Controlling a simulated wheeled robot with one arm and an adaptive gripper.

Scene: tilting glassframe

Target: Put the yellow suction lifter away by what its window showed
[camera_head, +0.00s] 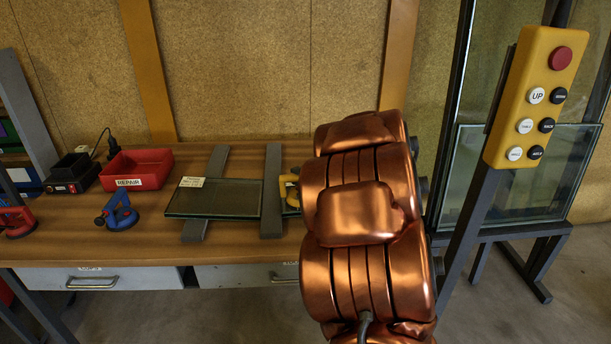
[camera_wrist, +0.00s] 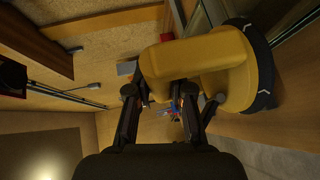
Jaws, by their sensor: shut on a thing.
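My gripper (camera_wrist: 160,95) is shut on the yellow suction lifter (camera_wrist: 215,65) in the wrist view, with a finger on each side of its handle. The lifter's round pad with a dark rim is on the right of that view. In the head view only a yellow part of the lifter (camera_head: 287,188) shows, left of my copper arm, which hides the rest and my gripper. I cannot see the lifter's window in either view. A red bin labelled REPAIR (camera_head: 137,183) stands at the back left of the bench.
A black box with a cable (camera_head: 70,187) stands left of the bin. A blue suction lifter (camera_head: 118,214) and a red one (camera_head: 17,224) are on the bench (camera_head: 150,247). A glass pane (camera_head: 230,200) lies on grey bars. A yellow button panel (camera_head: 532,97) and glass frame stand right.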

